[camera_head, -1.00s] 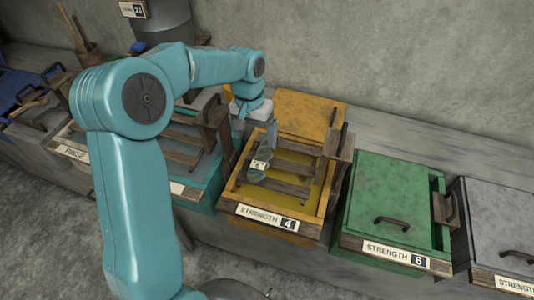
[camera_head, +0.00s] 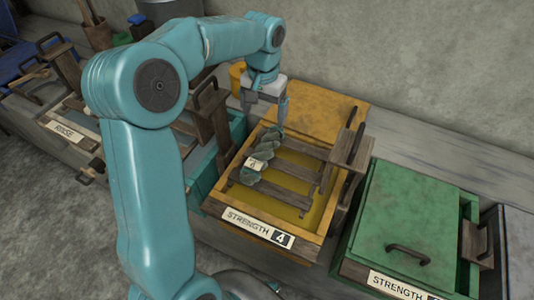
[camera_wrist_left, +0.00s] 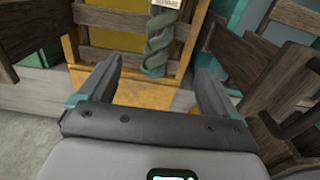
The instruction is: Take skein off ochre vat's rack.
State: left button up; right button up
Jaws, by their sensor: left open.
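The ochre vat (camera_head: 222,207), labelled Strength 4, stands open with its lid at the back. Its rack of dark wooden bars (camera_head: 285,187) lies across the top. The twisted grey-green skein (camera_head: 265,149), with a small pale tag, lies over the left part of the bars. My left gripper (camera_head: 264,112) is open and empty above the vat's back left corner, just behind the skein. In the left wrist view the skein (camera_wrist_left: 158,50) shows ahead, between the directions of the two open fingers (camera_wrist_left: 154,82) and apart from them. My right gripper is not in view.
A green lidded vat (camera_head: 405,220) stands close on the right. A wooden upright with a dark handle (camera_head: 348,148) rises at the ochre vat's right side. The rinse vat (camera_head: 65,133) and other wooden racks crowd the left. The wall is close behind.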

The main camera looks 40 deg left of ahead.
aim_at(264, 149)
pick_arm(q)
notch_tip(264, 149, down, 10)
jog(key=shift+s+f+b, duration=0.15)
jog(key=shift+b, duration=0.25)
jog(key=f, duration=0.3)
jog(key=shift+s+d+f, duration=0.1)
jog(key=shift+s+f, duration=0.1)
jog(key=shift+f, duration=0.2)
jog(key=shift+w+f, duration=0.15)
jog(key=shift+f, duration=0.35)
jog(key=c, duration=1.2)
jog(key=shift+r, duration=0.15)
jog(key=shift+c, duration=0.2)
